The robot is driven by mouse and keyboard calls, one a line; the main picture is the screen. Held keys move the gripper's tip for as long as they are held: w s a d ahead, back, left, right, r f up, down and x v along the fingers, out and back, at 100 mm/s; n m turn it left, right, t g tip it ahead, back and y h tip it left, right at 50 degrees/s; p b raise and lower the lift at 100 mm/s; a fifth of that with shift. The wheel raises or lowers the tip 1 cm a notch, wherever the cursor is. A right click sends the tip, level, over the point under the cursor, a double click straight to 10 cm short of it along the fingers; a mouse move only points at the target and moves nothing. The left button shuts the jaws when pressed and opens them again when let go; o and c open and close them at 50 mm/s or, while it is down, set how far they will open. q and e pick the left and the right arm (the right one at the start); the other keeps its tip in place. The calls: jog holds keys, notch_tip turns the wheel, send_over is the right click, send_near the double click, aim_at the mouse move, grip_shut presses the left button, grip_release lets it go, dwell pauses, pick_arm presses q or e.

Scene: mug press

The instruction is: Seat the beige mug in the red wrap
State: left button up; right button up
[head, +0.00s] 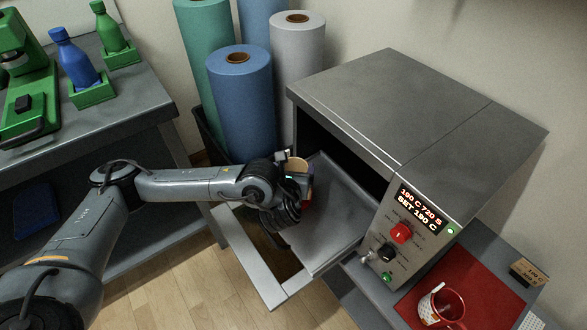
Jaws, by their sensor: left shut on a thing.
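The beige mug (297,164) shows as a small tan round shape at the end of my left arm, mostly hidden by the gripper. My left gripper (292,186) is shut on it, over the pulled-out grey tray (334,208) at the oven's open front. A small patch of red (308,192) shows beside the gripper; I cannot tell whether it is the red wrap or how the mug sits against it. My right gripper is not in view.
The grey oven (400,105) stands right of the gripper, its panel (408,225) reading 190 C. Tall rolls (240,105) stand behind; a bench with bottles (75,60) is at left.

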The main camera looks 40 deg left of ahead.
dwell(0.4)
pick_arm(q)
jog(key=o, duration=1.5)
jog(key=shift+s+d+r+p, duration=0.2)
jog(key=shift+s+p, duration=0.05)
jog(key=shift+p, duration=0.1)
jog(key=p+v, duration=0.6)
jog(key=v, duration=0.4)
jog(key=shift+s, duration=0.1)
